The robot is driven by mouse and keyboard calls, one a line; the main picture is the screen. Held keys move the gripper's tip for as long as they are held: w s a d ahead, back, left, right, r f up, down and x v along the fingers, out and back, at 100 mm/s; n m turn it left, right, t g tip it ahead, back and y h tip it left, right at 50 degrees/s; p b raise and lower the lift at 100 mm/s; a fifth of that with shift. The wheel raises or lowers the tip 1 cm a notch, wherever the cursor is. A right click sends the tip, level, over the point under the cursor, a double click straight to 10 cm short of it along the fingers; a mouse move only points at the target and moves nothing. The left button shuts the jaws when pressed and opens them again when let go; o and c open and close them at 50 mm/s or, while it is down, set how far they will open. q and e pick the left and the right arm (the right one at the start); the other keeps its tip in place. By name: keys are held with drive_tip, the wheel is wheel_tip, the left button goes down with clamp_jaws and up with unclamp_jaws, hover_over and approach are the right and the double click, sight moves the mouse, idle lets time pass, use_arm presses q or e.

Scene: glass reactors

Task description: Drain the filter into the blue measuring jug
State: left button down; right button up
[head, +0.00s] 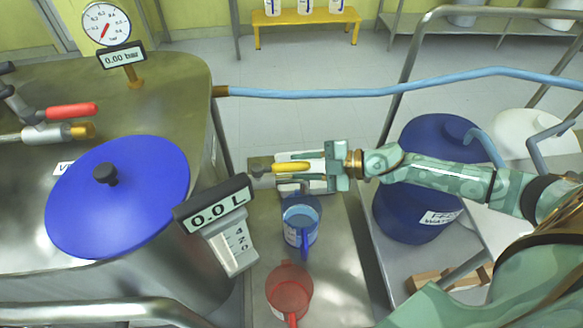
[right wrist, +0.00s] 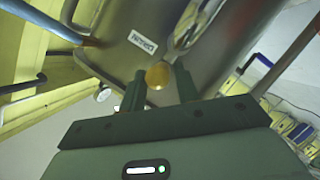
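The blue measuring jug (head: 300,226) stands upright on a narrow steel bench, just below the right gripper in the head view. My right gripper (head: 290,166) is at a yellow valve handle (head: 286,167). In the right wrist view the rounded yellow handle end (right wrist: 158,75) sits between the fingers, which look close against both its sides. The large steel vessel (head: 150,85) at the left, probably the filter, carries a gauge and a 0.00 bar display. A display (head: 217,203) beside the jug reads 0.0 L. No liquid stream shows. My left gripper is out of view.
A red jug (head: 289,292) stands in front of the blue one. A blue lid (head: 118,197) and a red-handled valve (head: 60,113) are at the left. A blue hose (head: 360,92) crosses behind. A blue drum (head: 415,195) stands on a cart at the right.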

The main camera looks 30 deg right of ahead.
drive_tip(key=shift+x, duration=1.2)
clamp_jaws()
